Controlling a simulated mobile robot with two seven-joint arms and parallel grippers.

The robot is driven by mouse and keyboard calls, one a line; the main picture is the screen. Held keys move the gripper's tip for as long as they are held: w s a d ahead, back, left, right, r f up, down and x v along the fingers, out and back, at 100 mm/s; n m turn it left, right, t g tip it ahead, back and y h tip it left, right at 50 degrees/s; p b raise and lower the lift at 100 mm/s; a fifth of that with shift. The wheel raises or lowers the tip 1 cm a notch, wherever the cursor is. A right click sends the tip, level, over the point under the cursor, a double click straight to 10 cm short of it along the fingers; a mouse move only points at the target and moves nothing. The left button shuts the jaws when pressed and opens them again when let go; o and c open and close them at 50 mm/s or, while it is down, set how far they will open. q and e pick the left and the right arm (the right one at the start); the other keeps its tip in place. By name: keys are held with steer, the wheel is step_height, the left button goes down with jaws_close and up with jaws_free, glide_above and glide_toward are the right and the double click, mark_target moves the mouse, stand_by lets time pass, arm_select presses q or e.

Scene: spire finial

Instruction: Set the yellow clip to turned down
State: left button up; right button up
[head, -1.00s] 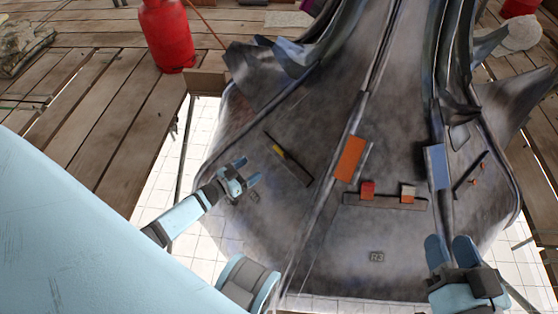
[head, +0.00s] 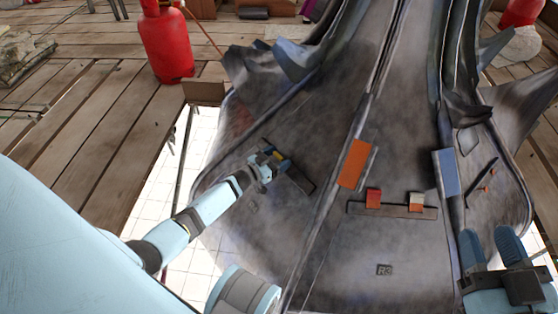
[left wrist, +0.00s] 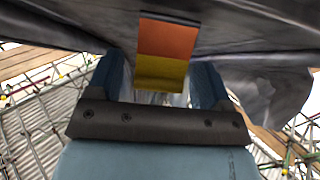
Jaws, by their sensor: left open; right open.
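The yellow clip (head: 278,155) is on a dark bar (head: 300,180) on the left part of the grey metal surface. My left gripper (head: 268,163) is right at the clip and partly covers it in the head view. In the left wrist view the yellow clip (left wrist: 160,72) shows between the two open fingers of my left gripper (left wrist: 160,80), with an orange face directly above it. I cannot tell whether the fingers touch it. My right gripper (head: 490,248) is open and empty, low at the right.
An orange plate (head: 355,163) and a bar (head: 420,211) with a red block (head: 373,198) and an orange-and-white block (head: 416,201) are on the middle of the metal. A blue plate (head: 447,172) is at the right. A red gas cylinder (head: 167,45) stands on planks at the back left.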

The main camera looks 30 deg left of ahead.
arm_select(q)
steer(key=shift+w+d, duration=0.15)
steer(key=shift+w, duration=0.15)
